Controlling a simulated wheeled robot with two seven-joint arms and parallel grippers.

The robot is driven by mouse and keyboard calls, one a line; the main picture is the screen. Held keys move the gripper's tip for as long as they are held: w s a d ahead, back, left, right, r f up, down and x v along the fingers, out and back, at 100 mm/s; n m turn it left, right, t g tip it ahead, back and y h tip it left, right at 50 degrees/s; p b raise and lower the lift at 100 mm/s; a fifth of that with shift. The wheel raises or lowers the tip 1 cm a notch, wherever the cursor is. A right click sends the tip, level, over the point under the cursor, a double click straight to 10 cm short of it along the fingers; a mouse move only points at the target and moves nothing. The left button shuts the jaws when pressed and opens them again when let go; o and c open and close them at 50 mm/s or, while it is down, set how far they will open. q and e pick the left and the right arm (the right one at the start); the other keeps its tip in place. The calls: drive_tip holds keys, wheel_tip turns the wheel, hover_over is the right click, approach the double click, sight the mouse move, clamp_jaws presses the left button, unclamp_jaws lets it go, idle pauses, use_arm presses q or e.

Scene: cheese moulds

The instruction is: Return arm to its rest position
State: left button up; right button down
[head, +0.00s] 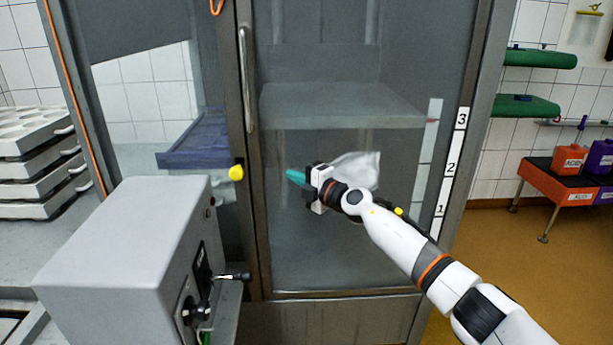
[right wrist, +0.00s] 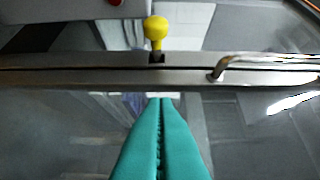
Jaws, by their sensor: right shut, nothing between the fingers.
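My right arm reaches in from the lower right in the head view. Its right gripper (head: 296,177) has teal fingers and is in front of the glass door (head: 310,240) of a grey cabinet. In the right wrist view the two teal fingers of the right gripper (right wrist: 160,102) lie together, shut and empty. They point toward the door's edge frame and a yellow knob (right wrist: 156,30). The yellow knob (head: 236,173) shows left of the fingertips in the head view, apart from them. My left gripper is not in view.
The door has a vertical metal handle (head: 246,80). A grey machine box (head: 120,250) with a lever and knobs stands at the lower left. Stacked white moulds (head: 38,170) are at the far left. A red table (head: 555,180) with containers stands at the right, with open floor before it.

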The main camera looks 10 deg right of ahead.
drive_tip(key=s+d+f+m+g+h, duration=0.1)
drive_tip(key=s+d+f+m+h, duration=0.25)
drive_tip(key=f, duration=0.85)
drive_tip(key=s+d+f+m+h, duration=0.15)
drive_tip(key=s+f+m, duration=0.4)
drive_tip(key=f, duration=0.65)
drive_tip(key=s+d+f+m+g+h, duration=0.1)
drive_tip(key=s+d+f+m, duration=0.3)
drive_tip(key=f, duration=0.7)
drive_tip(key=s+d+f+m+g+h, duration=0.2)
drive_tip(key=s+f+m+g+h, duration=0.15)
drive_tip(key=s+f, duration=1.55)
drive_tip(key=s+f+m+g, duration=0.2)
drive_tip(key=s+f, duration=0.2)
drive_tip(key=s, duration=0.9)
drive_tip(key=s+f+m+g, duration=0.2)
drive_tip(key=s+f, duration=0.3)
drive_tip(key=s, duration=0.7)
drive_tip(key=s+a+f+m+g, duration=0.1)
drive_tip(key=s+f+g, duration=0.3)
drive_tip(key=s, duration=0.9)
drive_tip(key=shift+s+f+m+p, duration=0.3)
drive_tip(key=shift+s+m+p, duration=0.05)
drive_tip(key=shift+m+p, duration=0.1)
drive_tip(key=shift+g+h, duration=0.25)
